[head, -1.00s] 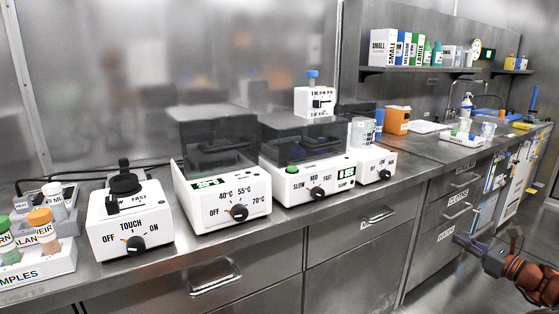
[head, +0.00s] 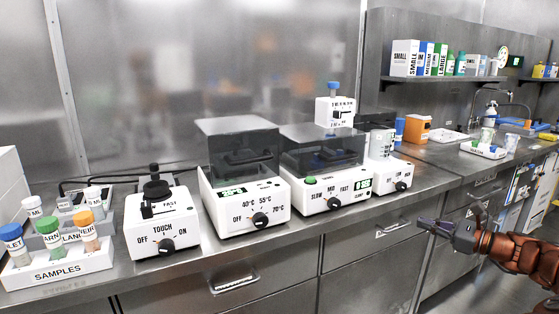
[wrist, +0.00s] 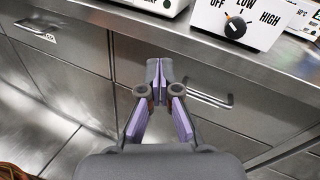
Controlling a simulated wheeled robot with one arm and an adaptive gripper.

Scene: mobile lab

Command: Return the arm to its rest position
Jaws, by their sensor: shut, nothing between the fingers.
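My gripper (head: 436,226) is at the right of the head view, in front of the steel drawers and below the bench top's front edge. My brown arm reaches in from the right edge behind it. In the wrist view my gripper (wrist: 159,72) points at the cabinet front, with its purple-lined fingertips together and nothing between them. It appears apart from the drawer handle (wrist: 210,98).
The steel bench carries a vortex mixer (head: 161,222), a heater block (head: 245,190), a shaker (head: 325,180), a dial device (head: 390,176) and a sample rack (head: 58,268). A shelf (head: 450,79) holds boxes. Drawer handles (head: 234,284) stick out. Floor shows below.

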